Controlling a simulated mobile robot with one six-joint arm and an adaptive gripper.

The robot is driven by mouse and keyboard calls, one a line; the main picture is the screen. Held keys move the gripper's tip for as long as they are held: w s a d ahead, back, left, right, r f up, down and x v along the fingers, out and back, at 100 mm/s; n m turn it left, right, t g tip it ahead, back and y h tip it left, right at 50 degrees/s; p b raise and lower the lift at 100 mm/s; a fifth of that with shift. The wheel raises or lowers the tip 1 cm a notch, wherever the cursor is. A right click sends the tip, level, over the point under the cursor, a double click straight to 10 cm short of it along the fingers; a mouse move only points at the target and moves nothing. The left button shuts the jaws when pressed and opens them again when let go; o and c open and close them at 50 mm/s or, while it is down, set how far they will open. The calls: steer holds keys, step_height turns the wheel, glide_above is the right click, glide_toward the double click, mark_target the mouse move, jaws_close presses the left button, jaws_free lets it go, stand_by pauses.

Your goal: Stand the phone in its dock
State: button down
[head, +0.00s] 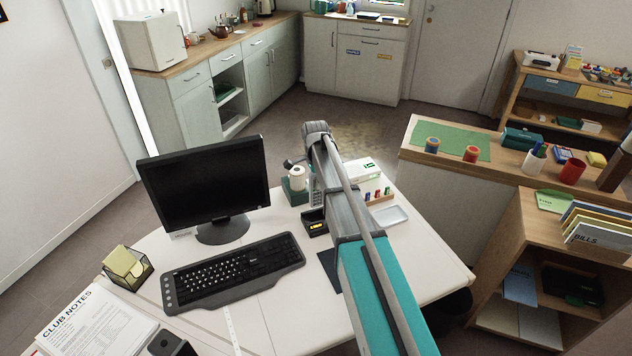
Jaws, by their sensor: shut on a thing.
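My arm reaches out over the desk from the lower right, and its links cover the middle of the desk. My gripper cannot be made out; it seems hidden behind the arm. A small black unit with a lit amber display (317,227) stands on the desk just left of the arm; it may be the dock, but I cannot be sure. A grey upright shape (314,190) shows behind it, close against the arm, partly covered. I cannot tell whether this is the phone, or whether anything touches the black unit.
The desk (205,328) bears a monitor (205,185), a keyboard (233,272), a note holder (127,270) and papers (98,325). A dark green holder with a white roll (297,178) and a pale tray (390,217) flank the arm. A counter and shelves stand to the right.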

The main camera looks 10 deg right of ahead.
mark_target(316, 197)
steer(key=shift+f+b, duration=3.7)
steer(key=shift+f, duration=0.15)
steer(key=shift+c, duration=1.5)
jaws_free()
steer(key=shift+r, duration=0.15)
